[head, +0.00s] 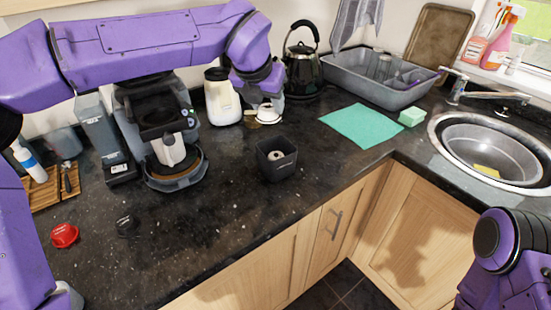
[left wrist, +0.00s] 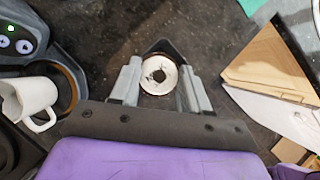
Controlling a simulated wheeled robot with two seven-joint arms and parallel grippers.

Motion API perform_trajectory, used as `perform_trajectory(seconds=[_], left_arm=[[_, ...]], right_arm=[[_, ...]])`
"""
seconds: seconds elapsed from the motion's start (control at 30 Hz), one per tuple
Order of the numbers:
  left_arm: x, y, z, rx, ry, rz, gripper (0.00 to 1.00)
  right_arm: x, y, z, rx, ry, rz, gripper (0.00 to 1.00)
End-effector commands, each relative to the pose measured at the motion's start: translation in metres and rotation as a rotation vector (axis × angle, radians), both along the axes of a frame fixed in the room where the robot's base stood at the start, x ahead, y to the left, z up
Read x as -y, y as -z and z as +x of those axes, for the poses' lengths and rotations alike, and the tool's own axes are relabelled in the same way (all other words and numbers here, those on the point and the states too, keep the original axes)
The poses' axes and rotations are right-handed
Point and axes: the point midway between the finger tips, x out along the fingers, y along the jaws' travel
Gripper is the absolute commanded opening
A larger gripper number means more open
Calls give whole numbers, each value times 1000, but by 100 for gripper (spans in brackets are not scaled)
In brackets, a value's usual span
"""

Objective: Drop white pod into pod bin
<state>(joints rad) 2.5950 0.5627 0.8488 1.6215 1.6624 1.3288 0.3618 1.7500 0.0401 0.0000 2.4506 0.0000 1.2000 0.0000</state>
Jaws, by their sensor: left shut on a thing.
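The white pod (head: 267,117) is held between the fingers of my left gripper (head: 265,106), above the counter and up and behind the pod bin in the head view. In the left wrist view, the white pod (left wrist: 158,74) sits between the two grey fingers (left wrist: 157,88), its round face marked with brown. The pod bin (head: 290,166) is a small dark square open box on the counter, with a pale round thing inside. In the left wrist view a dark corner of the bin (left wrist: 160,46) shows just beyond the pod. My right gripper is out of view.
A coffee machine (head: 160,120) and a cream jug (head: 222,100) stand at the back left. A red pod (head: 64,235) and a black pod (head: 126,226) lie front left. A kettle (head: 302,70), grey basin (head: 365,85), teal cloth (head: 360,125) and sink (head: 485,155) are beyond.

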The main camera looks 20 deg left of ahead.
Motion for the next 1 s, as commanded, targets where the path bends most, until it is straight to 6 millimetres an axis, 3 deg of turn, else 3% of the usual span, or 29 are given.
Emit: perform_trajectory(seconds=[0.03,0.23,0.57,0.6,0.67,0.7,1.0], left_arm=[[0,13,0,-1,1,1,17],[0,43,0,-2,2,1,17],[0,47,0,-2,1,0,17],[0,47,0,-2,1,0,52],[0,48,0,-2,1,0,72],[-1,48,0,-2,1,0,76],[-1,45,-1,-1,1,0,76]], right_arm=[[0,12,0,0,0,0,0],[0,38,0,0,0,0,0],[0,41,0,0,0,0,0],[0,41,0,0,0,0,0],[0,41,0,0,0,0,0],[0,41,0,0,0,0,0],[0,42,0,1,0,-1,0]])
